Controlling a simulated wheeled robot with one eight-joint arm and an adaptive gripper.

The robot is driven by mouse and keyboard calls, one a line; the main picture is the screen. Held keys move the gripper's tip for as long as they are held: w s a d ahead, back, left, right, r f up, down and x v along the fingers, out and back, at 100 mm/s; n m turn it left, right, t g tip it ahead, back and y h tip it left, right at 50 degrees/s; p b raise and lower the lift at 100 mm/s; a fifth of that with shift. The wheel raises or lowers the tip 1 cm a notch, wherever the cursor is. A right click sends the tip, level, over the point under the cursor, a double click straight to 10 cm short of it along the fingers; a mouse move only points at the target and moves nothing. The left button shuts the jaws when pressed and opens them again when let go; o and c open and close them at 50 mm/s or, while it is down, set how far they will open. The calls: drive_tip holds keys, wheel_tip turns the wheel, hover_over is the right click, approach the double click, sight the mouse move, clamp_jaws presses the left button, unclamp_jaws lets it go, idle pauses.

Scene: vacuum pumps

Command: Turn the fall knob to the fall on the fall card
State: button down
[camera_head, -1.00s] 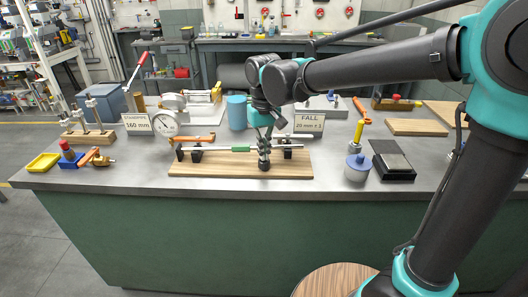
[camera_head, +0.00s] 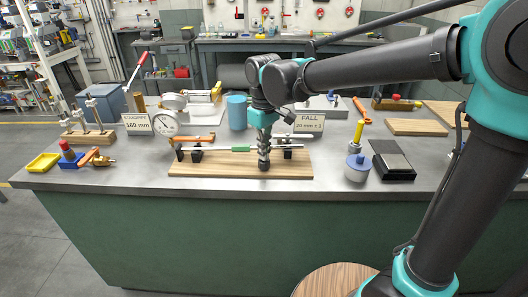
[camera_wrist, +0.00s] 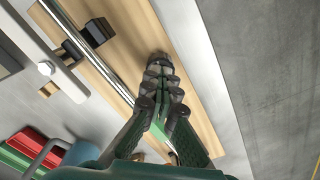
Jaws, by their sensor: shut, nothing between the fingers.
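The fall card (camera_head: 309,122) stands behind the wooden board and reads "FALL 20 mm ± 1". On the board (camera_head: 215,170) a thin metal tube with a green section (camera_head: 241,149) lies across dark supports (camera_head: 196,155). My gripper (camera_head: 264,168) points down at the right half of the board, in front of the tube. In the wrist view my gripper (camera_wrist: 159,63) is shut and empty, its tips over bare wood beside the shiny tube (camera_wrist: 112,80). I cannot make out the fall knob; the gripper may hide it.
A round dial gauge (camera_head: 166,123) and the standpipe card (camera_head: 137,124), reading 160 mm, stand to the left. A blue cylinder (camera_head: 237,112) is behind the board. A blue-topped grey pot (camera_head: 358,168) stands to the right. The bench front edge is clear.

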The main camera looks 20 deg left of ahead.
drive_tip(key=n, duration=0.4)
drive_tip(key=shift+n, duration=0.3)
drive_tip(key=c, duration=1.8)
unclamp_jaws()
drive_tip(key=shift+c, duration=0.2)
drive_tip(key=shift+r, duration=0.15)
drive_tip(key=shift+r, duration=0.85)
